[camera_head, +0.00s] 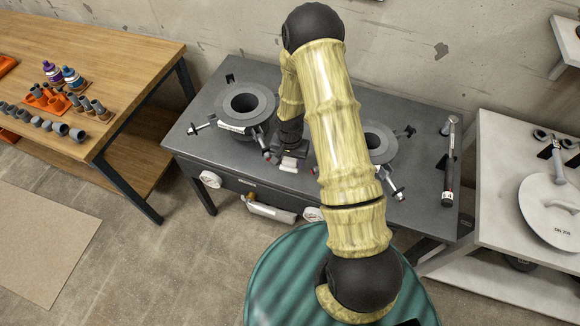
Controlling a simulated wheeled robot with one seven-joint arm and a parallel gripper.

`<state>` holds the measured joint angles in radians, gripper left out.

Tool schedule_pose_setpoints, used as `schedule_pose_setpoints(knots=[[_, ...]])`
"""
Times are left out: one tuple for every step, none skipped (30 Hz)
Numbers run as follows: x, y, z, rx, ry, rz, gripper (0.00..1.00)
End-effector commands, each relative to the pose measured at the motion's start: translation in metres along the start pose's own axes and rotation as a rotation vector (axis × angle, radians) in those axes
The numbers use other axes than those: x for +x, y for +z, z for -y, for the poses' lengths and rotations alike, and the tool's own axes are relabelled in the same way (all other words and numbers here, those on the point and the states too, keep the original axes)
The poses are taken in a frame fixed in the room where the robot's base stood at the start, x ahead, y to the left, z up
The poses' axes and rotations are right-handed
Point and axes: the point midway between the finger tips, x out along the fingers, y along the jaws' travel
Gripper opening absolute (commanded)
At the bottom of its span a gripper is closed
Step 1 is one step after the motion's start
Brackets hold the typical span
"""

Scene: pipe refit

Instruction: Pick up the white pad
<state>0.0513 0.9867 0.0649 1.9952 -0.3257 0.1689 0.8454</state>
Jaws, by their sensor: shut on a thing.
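My gripper (288,167) points down over the middle of the grey workbench (240,165), between two dark flanged pipe ends. It is shut on a small white piece at its fingertips, which looks like the white pad (290,162). The pad is small in this view and partly covered by the fingers. I cannot tell whether it touches the bench top. The left flange (245,105) has a white label on its front rim. The right flange (378,143) is partly hidden behind my arm.
Bolts lie around both flanges. A dark cylindrical tool (449,165) lies at the bench's right. A white table (500,205) with a round white disc (553,210) stands at right. A wooden table (110,55) with pipe fittings and bottles stands at left.

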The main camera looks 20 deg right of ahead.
Motion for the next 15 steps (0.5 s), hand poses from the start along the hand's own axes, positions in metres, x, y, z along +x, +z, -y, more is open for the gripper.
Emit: schedule_pose_setpoints(knots=[[-0.009,-0.001,0.0,0.0,-0.002,-0.003,0.3],[-0.015,-0.001,0.0,0.0,-0.002,-0.004,0.3],[-0.021,-0.001,0.0,0.001,-0.002,-0.004,0.3],[-0.026,-0.001,0.0,0.002,-0.002,-0.004,0.3],[-0.03,-0.001,0.0,0.001,-0.002,-0.003,0.3],[-0.036,-0.001,0.0,0.0,-0.001,-0.002,0.3],[-0.039,-0.001,0.0,0.0,-0.001,-0.002,0.3],[-0.043,-0.001,0.0,0.0,-0.001,-0.002,0.3],[-0.046,0.0,0.0,0.0,0.0,-0.001,0.3],[-0.048,0.0,0.0,0.001,0.0,0.0,0.3],[-0.05,0.0,0.0,0.001,0.0,0.0,0.3],[-0.051,0.0,0.0,0.001,0.0,0.0,0.3],[-0.052,0.0,0.0,0.0,0.0,0.0,0.3],[-0.052,0.0,0.0,0.0,0.0,0.0,0.3],[-0.053,0.0,0.0,0.0,0.0,0.0,0.3]])
